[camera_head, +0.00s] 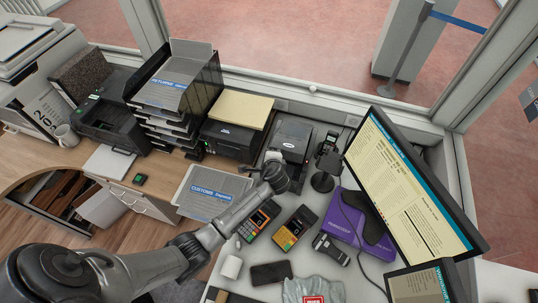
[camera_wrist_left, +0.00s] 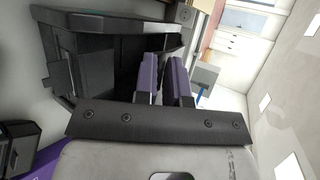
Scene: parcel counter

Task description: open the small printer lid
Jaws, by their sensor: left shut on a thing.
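The small printer (camera_head: 292,136) is a dark grey box on the counter, right of the larger black printer. My left gripper (camera_head: 275,160) reaches its near left side from the front; the hand covers the fingertips in the head view. In the left wrist view the small printer (camera_wrist_left: 100,52) fills the upper left as a black body. The purple-tipped fingers of my left gripper (camera_wrist_left: 166,78) are close together at its edge, shut on the lid part there. How far the lid is raised is hard to tell. My right gripper is not in view.
A black printer with a yellow pad (camera_head: 240,108) on top stands left. A phone on a dark round stand (camera_head: 322,180) and a monitor (camera_head: 405,180) are right.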

